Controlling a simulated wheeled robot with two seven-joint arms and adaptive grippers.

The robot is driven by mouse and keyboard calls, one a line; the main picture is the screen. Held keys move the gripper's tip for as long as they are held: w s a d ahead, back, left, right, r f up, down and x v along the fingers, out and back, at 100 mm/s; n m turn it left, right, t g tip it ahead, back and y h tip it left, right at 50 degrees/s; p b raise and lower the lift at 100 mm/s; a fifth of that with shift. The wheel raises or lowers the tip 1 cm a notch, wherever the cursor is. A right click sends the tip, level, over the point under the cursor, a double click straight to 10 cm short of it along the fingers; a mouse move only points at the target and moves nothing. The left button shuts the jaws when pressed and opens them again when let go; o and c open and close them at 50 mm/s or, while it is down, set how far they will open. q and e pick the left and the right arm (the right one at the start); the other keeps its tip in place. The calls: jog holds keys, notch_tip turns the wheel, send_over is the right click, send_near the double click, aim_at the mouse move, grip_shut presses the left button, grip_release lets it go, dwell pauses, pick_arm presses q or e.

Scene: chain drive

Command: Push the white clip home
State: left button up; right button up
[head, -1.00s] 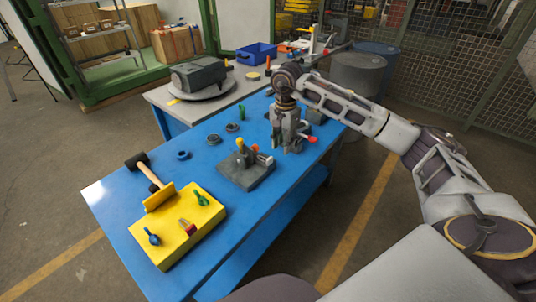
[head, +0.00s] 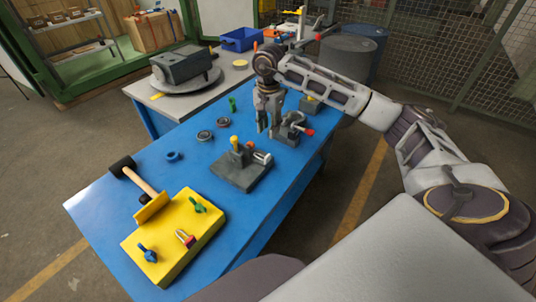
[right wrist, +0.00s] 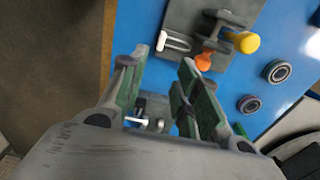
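A dark fixture plate (head: 232,176) with a yellow knob (head: 235,141) sits on the blue table. A pale U-shaped piece, likely the white clip (head: 262,157), is at its right side; it also shows in the right wrist view (right wrist: 173,42). How far it is seated I cannot tell. My right gripper (head: 268,130) hangs fingers down above the table behind the fixture, apart from the pale piece. In the right wrist view its fingers (right wrist: 160,75) are spread, with no thing clearly held. A small white part (right wrist: 135,120) shows beyond them. My left gripper is not in view.
A clamp with a red handle (head: 307,132) stands just right of my gripper. Dark rings (head: 206,135) lie to its left. A mallet (head: 137,178) and a yellow block (head: 150,262) with coloured knobs are at the near left.

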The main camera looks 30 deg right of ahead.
aim_at(269, 154)
jog(key=shift+f, duration=0.1)
jog(key=shift+f+p, duration=1.05)
jog(key=shift+f, duration=5.8)
grip_shut()
